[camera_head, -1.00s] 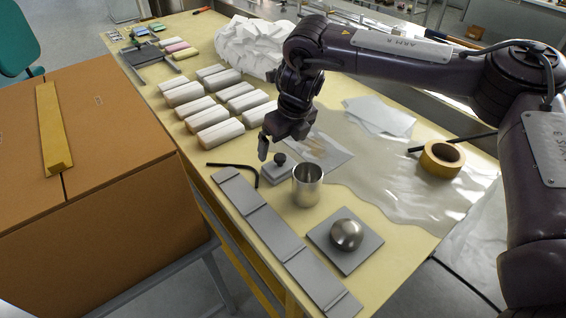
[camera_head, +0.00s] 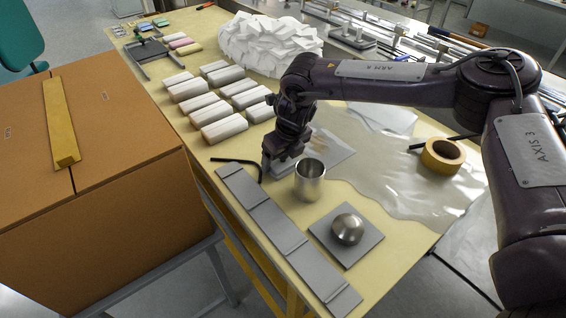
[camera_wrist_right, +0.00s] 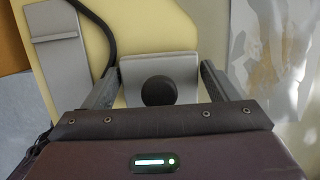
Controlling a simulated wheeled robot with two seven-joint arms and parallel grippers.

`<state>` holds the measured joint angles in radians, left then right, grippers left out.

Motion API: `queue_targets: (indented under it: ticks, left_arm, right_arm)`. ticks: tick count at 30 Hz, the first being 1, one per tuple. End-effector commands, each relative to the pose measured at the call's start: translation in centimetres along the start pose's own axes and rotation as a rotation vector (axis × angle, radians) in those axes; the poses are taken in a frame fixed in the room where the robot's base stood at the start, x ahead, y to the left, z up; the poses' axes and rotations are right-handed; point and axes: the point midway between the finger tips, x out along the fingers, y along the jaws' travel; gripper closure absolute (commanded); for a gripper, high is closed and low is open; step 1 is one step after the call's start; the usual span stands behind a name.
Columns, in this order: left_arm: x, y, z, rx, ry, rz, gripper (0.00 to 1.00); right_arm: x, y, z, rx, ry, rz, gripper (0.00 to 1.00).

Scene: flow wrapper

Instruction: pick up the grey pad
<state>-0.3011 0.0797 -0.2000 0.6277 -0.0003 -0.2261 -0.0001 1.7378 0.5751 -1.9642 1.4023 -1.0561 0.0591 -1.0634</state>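The grey pad, a small flat block with a round black knob on top, shows in the right wrist view (camera_wrist_right: 160,66). In the head view my right gripper mostly hides it. My right gripper (camera_wrist_right: 160,72) is open, with one finger on each side of the pad and the knob between them. I cannot tell whether the fingers touch the pad's sides. In the head view my right gripper (camera_head: 280,161) is low over the table, left of the metal cup (camera_head: 309,181). My left gripper is not in view.
A bent black rod (camera_head: 247,161) lies left of my right gripper. A long grey plate strip (camera_head: 270,220) runs along the front edge. A metal dome (camera_head: 347,229) sits on a grey square plate (camera_head: 366,243). Several wrapped blocks (camera_head: 222,130) lie behind. A tape roll (camera_head: 443,157) stands right.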

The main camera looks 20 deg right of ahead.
Motion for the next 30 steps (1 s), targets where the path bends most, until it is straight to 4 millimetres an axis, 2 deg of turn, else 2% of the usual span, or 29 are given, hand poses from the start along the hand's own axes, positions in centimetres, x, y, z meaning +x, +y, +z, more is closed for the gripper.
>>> queue_targets:
  ticks: [1,6,14,19,23,26,30]
  left_arm:
    - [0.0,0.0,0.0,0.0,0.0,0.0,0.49]
    - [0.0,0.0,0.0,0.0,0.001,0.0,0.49]
    - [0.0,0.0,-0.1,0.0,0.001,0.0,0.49]
    - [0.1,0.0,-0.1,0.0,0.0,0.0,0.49]
    - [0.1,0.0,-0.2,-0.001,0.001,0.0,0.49]
    - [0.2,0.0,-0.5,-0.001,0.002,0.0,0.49]
    - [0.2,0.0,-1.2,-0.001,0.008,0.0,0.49]
  right_arm:
    - [0.0,0.0,0.0,0.0,0.0,0.0,0.26]
    - [0.0,0.0,0.0,0.0,0.0,0.0,0.48]
    - [-0.2,0.0,0.1,0.0,-0.001,0.0,0.48]
    - [-1.2,0.0,0.4,0.0,-0.003,0.001,0.48]
    - [-3.1,0.0,1.0,0.001,-0.005,0.001,0.48]
    - [-5.4,0.0,1.7,0.001,-0.007,0.0,0.48]
    - [-9.4,0.0,2.8,0.0,-0.008,0.0,0.48]
